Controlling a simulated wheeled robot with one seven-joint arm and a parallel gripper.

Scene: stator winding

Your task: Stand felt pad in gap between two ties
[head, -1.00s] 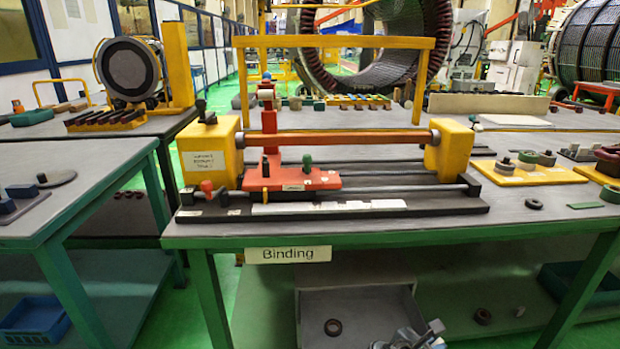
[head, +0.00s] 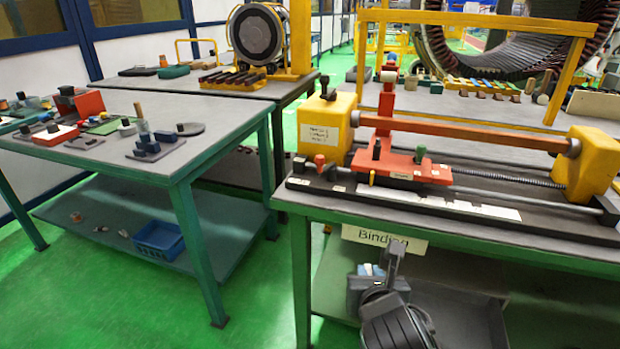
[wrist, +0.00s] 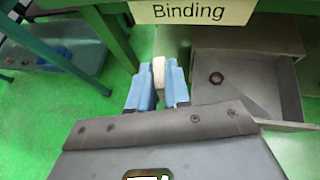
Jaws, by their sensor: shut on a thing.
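My gripper (wrist: 158,88) shows in the wrist view, its two blue fingers shut on a small off-white block that looks like the felt pad (wrist: 159,73). In the head view my gripper (head: 371,270) is low in front of the Binding bench, below its top edge; the pad is too small to make out there. A large stator ring (head: 440,50) with dark red windings stands behind the bench at the upper right, partly cut off. I cannot make out the two ties or the gap between them in either view.
The Binding bench (head: 540,255) carries a red carriage (head: 400,168) and an orange bar between yellow blocks. A grey open drawer (wrist: 255,95) is under it. Another green-legged table (head: 150,170) with small parts stands left. Green floor is free between the tables.

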